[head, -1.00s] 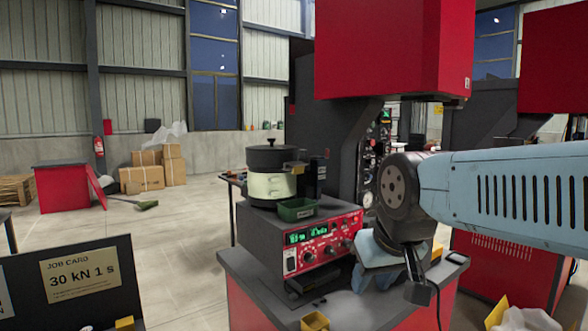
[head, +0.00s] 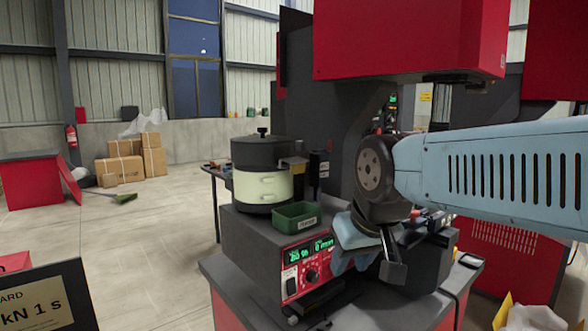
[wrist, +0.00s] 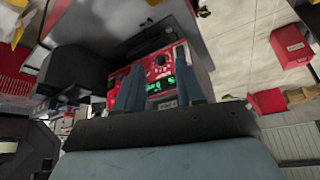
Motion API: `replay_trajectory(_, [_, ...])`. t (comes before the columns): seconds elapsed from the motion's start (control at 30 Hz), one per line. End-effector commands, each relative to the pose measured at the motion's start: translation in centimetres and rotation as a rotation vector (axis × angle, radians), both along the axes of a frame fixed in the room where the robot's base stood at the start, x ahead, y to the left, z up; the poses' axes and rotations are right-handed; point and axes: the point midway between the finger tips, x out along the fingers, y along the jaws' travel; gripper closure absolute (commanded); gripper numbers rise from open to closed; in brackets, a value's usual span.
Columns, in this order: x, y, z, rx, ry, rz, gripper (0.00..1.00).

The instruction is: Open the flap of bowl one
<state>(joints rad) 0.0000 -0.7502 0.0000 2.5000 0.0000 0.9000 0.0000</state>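The bowl feeder (head: 262,186) stands on the bench, with a black lid with a knob and a cream band around its body. I cannot make out a flap on it for certain, and no bowl number is readable. A green tray (head: 297,218) with a label sits in front of it. My gripper (head: 350,262) is right of the bowl and tray, near the red control box, apart from the bowl. In the wrist view my gripper's two blue fingers (wrist: 162,88) stand apart, with the control box showing between them and nothing held.
The red control box (head: 309,270) with green displays is under the tray and close to my gripper. A large red press head (head: 400,40) hangs above my arm. The floor at left is open.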

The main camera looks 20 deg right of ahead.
Motion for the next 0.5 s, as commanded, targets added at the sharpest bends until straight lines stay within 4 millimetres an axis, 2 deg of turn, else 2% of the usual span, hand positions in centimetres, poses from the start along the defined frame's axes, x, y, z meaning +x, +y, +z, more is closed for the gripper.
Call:
replay_trajectory(0.27, [0.5, -0.1, -0.1, -0.011, 0.046, -0.035, 0.62])
replay_trajectory(0.5, [3.4, -1.8, -0.1, -0.122, 0.199, -0.253, 0.62])
